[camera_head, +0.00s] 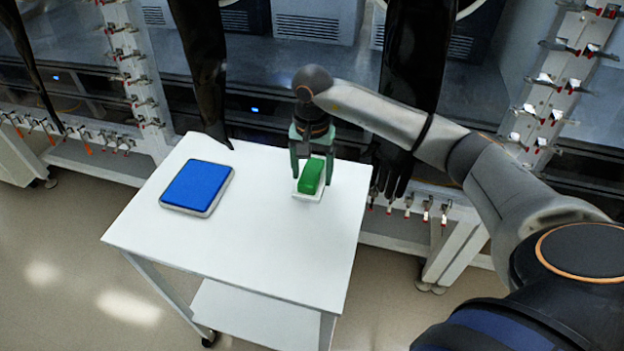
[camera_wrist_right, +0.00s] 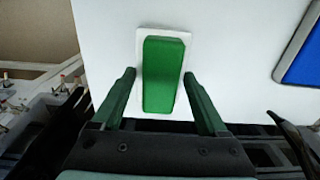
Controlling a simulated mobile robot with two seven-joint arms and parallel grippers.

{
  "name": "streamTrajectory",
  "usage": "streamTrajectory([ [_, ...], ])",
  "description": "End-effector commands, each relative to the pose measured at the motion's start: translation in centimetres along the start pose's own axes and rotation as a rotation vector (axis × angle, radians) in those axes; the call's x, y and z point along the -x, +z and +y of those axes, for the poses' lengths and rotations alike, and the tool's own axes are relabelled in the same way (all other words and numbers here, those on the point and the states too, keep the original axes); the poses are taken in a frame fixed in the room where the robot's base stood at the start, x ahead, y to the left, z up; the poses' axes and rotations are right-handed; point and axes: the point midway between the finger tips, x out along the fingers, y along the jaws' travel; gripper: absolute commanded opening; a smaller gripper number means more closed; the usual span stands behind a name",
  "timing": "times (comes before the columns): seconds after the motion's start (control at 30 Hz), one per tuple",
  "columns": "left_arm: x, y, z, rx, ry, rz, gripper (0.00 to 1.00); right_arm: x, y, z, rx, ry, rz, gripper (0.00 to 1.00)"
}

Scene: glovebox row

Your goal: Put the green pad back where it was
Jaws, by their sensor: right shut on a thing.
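The green pad (camera_head: 312,174) is a long block at the right side of the white table top, and it fills the middle of the right wrist view (camera_wrist_right: 162,72). A thin white holder (camera_head: 306,197) shows around and under it. I cannot tell whether the pad rests in the holder or is just above it. My right gripper (camera_head: 313,181) points down with one finger on each side of the pad and is shut on it. In the wrist view my right gripper (camera_wrist_right: 160,82) has its fingers beside the pad's near half. My left gripper is not in view.
A blue pad (camera_head: 197,185) in a grey tray lies on the left of the white table (camera_head: 255,240). The table's front middle is clear. Black glovebox gloves (camera_head: 203,65) hang behind the table, one (camera_head: 396,165) near its right edge under my arm.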

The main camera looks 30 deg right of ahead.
Motion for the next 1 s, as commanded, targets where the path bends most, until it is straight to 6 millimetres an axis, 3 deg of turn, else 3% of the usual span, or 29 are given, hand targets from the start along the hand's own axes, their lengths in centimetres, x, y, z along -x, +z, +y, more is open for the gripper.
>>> streamTrajectory([
  [0.2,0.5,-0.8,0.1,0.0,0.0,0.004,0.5,-2.9,0.1,0.0,0.0,0.002,-0.002,0.21],
  [0.37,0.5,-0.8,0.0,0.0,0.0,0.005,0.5,-3.0,0.0,0.0,0.0,0.0,0.0,0.21],
  [0.4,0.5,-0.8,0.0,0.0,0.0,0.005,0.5,-3.0,0.1,0.0,0.0,0.0,0.0,0.78],
  [0.6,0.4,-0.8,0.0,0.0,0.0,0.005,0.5,-3.0,0.1,0.0,0.0,0.0,0.0,1.0],
  [0.87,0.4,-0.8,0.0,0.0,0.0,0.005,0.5,-2.9,0.0,0.0,0.0,0.0,0.0,1.0],
  [1.0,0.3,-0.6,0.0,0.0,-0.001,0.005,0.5,-1.6,0.0,0.0,0.0,-0.002,0.002,1.0],
])
